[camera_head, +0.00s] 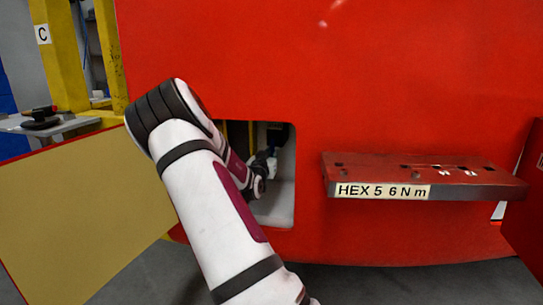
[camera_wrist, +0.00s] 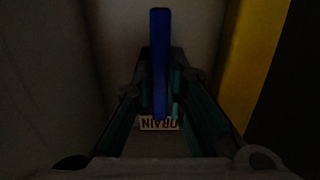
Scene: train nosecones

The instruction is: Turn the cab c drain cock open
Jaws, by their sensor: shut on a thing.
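The drain cock shows in the wrist view as a long blue handle (camera_wrist: 160,45), pointing straight up the picture. A pale label reading DRAIN (camera_wrist: 159,124), upside down, is below it. My gripper (camera_wrist: 162,88) is shut on the blue handle, with a finger on either side. The cock's body is dark and mostly hidden behind the fingers. In the head view my arm reaches into a recess (camera_head: 283,205) in the red nosecone, and my gripper (camera_head: 266,163) is inside, partly hidden by my arm. A sign C (camera_head: 43,34) is on a yellow post at left.
The recess walls are close around my gripper, with a yellow part (camera_wrist: 254,60) at right in the wrist view. An open tan door panel (camera_head: 75,215) is left of the recess. A red shelf labelled HEX 5 6 Nm (camera_head: 455,176) juts out at right.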

